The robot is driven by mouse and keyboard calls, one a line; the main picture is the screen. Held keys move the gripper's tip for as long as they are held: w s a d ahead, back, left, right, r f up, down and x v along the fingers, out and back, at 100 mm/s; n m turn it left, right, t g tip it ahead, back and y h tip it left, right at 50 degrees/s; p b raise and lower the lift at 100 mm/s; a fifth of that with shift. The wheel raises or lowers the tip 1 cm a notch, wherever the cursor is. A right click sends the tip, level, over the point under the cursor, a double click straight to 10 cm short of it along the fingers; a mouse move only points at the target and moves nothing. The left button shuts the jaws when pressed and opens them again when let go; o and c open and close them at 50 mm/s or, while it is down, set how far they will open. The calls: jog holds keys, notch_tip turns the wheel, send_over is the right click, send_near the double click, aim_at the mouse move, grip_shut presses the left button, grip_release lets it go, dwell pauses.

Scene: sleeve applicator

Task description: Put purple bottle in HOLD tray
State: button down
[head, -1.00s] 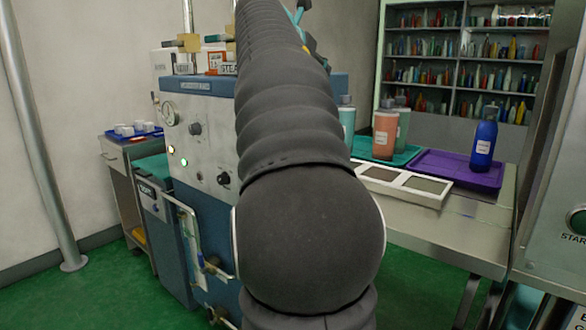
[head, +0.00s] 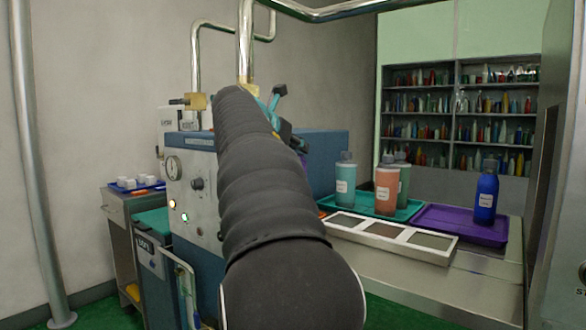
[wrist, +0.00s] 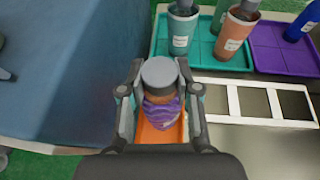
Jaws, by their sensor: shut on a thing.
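My gripper (wrist: 160,98) is shut on the purple bottle (wrist: 165,113). In the wrist view the bottle has a grey cap and purple wrapping with some orange showing. An orange surface lies below it, and I cannot tell whether they touch. In the head view my arm hides most of the gripper and bottle; a bit of purple shows beside the gripper. A teal tray (head: 408,211) bears teal and orange bottles. A purple tray (head: 432,222) bears a blue bottle (head: 486,193). No HOLD lettering is readable, so I cannot tell which tray it names.
A white frame with three grey panels (head: 388,237) lies along the table's front, before the trays. The blue machine (head: 323,160) stands left of the table. Two teal bottles (head: 345,178) and an orange bottle (head: 386,187) stand close together. The purple tray's left part is bare.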

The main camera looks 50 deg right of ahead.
jog(key=shift+w+a+f, duration=0.15)
jog(key=shift+w, duration=0.05)
jog(key=shift+f, duration=0.35)
jog(key=shift+f+b, duration=0.7)
jog(key=shift+f, duration=1.05)
jog(key=c, duration=0.8)
grip_release()
jog(key=v, duration=1.2)
jog(key=shift+p, duration=0.35)
